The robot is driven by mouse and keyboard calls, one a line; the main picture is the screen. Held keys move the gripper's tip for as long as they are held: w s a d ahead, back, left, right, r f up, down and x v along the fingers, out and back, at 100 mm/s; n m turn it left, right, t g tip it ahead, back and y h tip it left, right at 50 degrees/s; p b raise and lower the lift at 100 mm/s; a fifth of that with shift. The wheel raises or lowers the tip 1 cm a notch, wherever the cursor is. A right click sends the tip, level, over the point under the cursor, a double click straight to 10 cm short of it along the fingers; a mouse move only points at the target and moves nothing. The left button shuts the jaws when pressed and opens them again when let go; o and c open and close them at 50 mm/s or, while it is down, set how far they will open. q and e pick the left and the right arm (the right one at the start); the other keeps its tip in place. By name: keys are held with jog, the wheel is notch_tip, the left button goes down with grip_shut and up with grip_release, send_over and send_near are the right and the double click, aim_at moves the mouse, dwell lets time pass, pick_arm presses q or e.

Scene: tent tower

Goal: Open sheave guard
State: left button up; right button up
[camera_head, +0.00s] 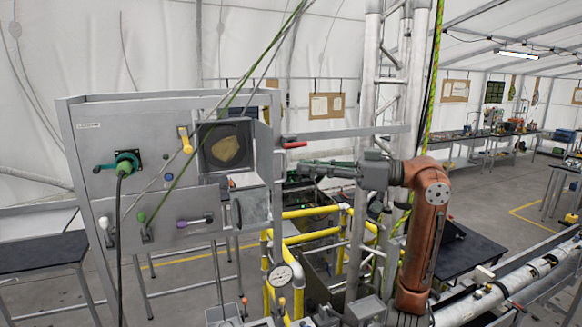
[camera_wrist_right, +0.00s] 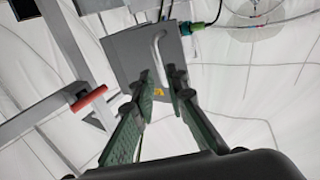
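My right gripper (camera_head: 312,168) is at the right side of the grey panel frame, with its fingers pointing left. In the right wrist view its two green fingers (camera_wrist_right: 161,98) are apart with nothing between them. Beyond the fingertips is a grey plate or box (camera_wrist_right: 135,58) with a pale curved handle (camera_wrist_right: 158,45) and a yellow label; it appears to be the guard. The handle lies roughly in line with the finger gap, and I see no contact. In the head view a grey flap (camera_head: 264,150) stands beside an opening with a tan piece (camera_head: 226,149) inside. My left gripper is not in view.
A grey bar with a red handle (camera_head: 295,144) runs just above my right gripper. Yellow rails (camera_head: 312,211) and a metal truss (camera_head: 366,100) are close to my right arm.

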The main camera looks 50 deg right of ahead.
jog(key=v, duration=0.6)
jog(key=shift+f, duration=0.1)
dwell(0.4)
